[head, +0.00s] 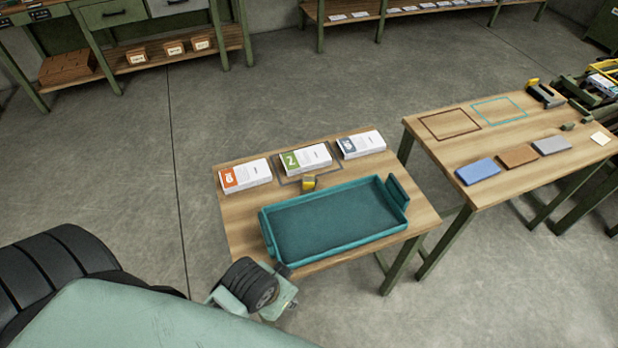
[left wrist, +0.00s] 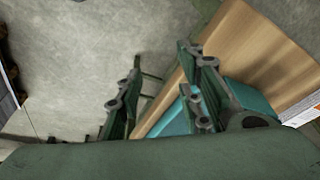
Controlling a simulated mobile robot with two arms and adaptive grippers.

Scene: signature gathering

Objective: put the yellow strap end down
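A small block with a yellow face (head: 308,184) sits on the near table, just in front of the middle paper stack marked 2 (head: 306,158). I cannot tell whether this block is the yellow strap end, and no loose strap is visible. My left gripper (left wrist: 162,65) is open in the left wrist view, with nothing visible between its fingers. In the head view, my left arm's end is near the table's front left corner, apart from the block; its fingers are hard to make out there. My right gripper is not in view.
A teal tray (head: 268,236) takes up the table's front. An orange-marked stack (head: 246,175) and a blue-grey-marked stack (head: 361,144) flank the middle one. The right table (head: 450,145) holds blue, brown and grey blocks and a black holder with yellow (head: 545,93).

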